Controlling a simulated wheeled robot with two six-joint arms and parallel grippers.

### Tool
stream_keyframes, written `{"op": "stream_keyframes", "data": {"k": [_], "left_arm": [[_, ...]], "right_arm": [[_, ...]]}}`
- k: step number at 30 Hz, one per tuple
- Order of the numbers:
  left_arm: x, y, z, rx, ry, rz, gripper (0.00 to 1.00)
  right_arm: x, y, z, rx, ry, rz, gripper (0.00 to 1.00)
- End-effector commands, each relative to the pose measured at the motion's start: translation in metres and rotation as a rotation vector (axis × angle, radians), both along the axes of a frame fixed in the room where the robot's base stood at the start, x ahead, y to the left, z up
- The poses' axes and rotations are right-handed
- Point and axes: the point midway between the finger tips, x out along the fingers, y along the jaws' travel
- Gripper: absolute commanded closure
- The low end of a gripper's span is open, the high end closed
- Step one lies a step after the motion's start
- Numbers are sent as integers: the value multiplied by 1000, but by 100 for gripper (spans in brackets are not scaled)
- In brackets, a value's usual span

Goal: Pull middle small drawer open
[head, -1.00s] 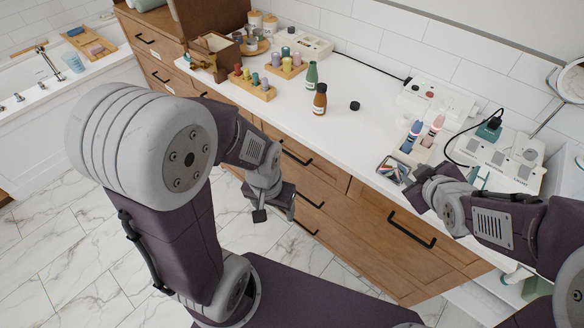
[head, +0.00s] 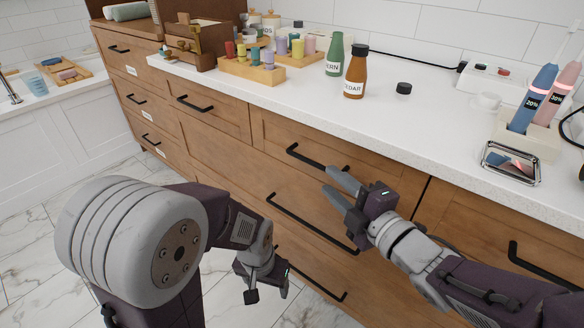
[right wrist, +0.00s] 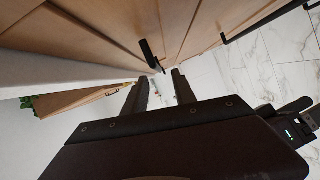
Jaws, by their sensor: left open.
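The middle small drawer (head: 275,132) is a wooden front in the top row under the white counter, and it looks shut. Its black bar handle (head: 305,157) is horizontal; a black handle (right wrist: 150,55) also shows just ahead of the fingers in the right wrist view. My right gripper (head: 331,182) is open and empty, with its fingertips close to the right end of that handle. Contact cannot be told, and the gripper hides part of the front. My left gripper (head: 266,292) is open and empty, low in front of the cabinet at the left.
Wider drawers with black handles (head: 300,218) lie below. Another small drawer (head: 210,108) is to the left. On the counter (head: 300,100) stand a green bottle (head: 334,58), a brown bottle (head: 355,75) and a black cap (head: 403,88). Marble floor is free at the left.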

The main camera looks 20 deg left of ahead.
Motion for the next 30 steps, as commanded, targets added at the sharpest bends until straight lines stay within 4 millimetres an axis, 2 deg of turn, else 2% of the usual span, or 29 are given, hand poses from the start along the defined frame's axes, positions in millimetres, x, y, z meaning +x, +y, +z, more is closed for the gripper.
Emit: {"op": "stream_keyframes", "data": {"k": [7,15,20,29,30], "left_arm": [[-1,0,-4,0,0,-1,31],[-1,0,-26,0,1,-1,31],[-1,-1,-32,0,1,-1,31],[-1,-1,-32,0,0,-1,31],[-1,-1,-32,0,0,-1,31]], "right_arm": [[5,6,-2,0,1,3,67],[41,47,-9,1,0,3,67],[56,63,-9,0,1,1,67],[60,67,-8,0,2,-1,67],[61,67,-8,0,2,-1,70]]}}
